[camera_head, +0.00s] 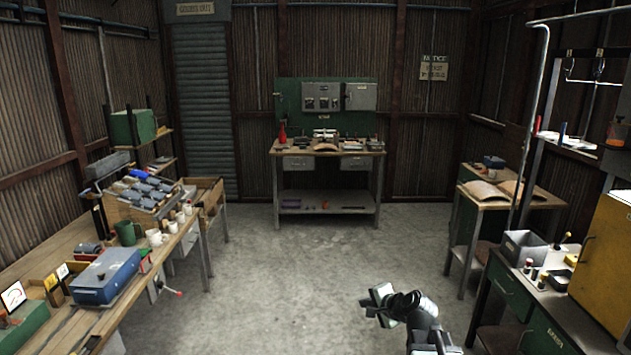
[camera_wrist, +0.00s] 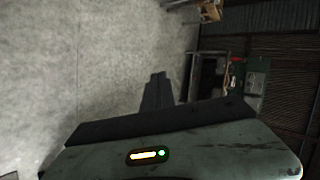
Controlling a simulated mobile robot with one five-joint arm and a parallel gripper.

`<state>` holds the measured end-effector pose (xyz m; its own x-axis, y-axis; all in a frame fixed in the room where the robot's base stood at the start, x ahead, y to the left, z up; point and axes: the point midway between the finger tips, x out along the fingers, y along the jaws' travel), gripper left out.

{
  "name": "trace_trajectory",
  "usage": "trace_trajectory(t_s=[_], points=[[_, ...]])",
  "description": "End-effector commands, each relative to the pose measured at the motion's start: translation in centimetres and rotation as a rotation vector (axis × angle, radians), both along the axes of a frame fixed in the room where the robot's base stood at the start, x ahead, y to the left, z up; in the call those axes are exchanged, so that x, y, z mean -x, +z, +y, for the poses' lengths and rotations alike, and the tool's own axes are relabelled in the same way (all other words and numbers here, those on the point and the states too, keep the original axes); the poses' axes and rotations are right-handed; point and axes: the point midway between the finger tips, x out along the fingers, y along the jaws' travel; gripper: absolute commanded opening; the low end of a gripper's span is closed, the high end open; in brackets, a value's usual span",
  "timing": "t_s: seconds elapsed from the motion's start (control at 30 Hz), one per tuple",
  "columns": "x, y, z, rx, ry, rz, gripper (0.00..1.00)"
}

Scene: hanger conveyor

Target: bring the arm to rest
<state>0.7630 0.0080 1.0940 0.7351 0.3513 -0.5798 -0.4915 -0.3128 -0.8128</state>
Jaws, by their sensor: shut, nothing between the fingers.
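My gripper (camera_head: 374,303) shows at the lower middle of the head view, at the end of my arm, over the bare concrete floor. It points to the left and touches nothing there. In the wrist view the dark fingers of my gripper (camera_wrist: 158,90) stand close together, shut and empty, against the grey floor. The lower arm is cut off by the bottom edge of the head view.
A long wooden bench (camera_head: 62,240) runs along the left. A workbench (camera_head: 327,150) stands at the back wall. A green bench (camera_head: 545,305) and a yellow cabinet (camera_head: 608,255) are at the right. The middle floor (camera_head: 300,260) is clear.

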Motion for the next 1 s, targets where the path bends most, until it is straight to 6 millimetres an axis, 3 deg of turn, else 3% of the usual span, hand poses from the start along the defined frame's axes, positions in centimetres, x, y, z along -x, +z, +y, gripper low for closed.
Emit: trace_trajectory(t_s=[0.03, 0.1, 0.13, 0.2, 0.3, 0.4, 1.0], points=[[2.1, -2.8, 3.5, 0.115, 0.134, 0.052, 0.0], [5.9, -6.4, 6.3, 0.317, 0.344, 0.149, 0.0], [7.8, -7.9, 6.6, 0.412, 0.437, 0.2, 0.0], [11.9, -9.9, 4.4, 0.602, 0.61, 0.329, 0.0], [16.0, -11.0, 0.8, 0.757, 0.785, 0.48, 0.0], [18.6, -11.3, -0.8, 0.818, 0.921, 0.567, 0.0], [18.9, -11.3, -0.7, 0.823, 0.974, 0.56, 0.0]])
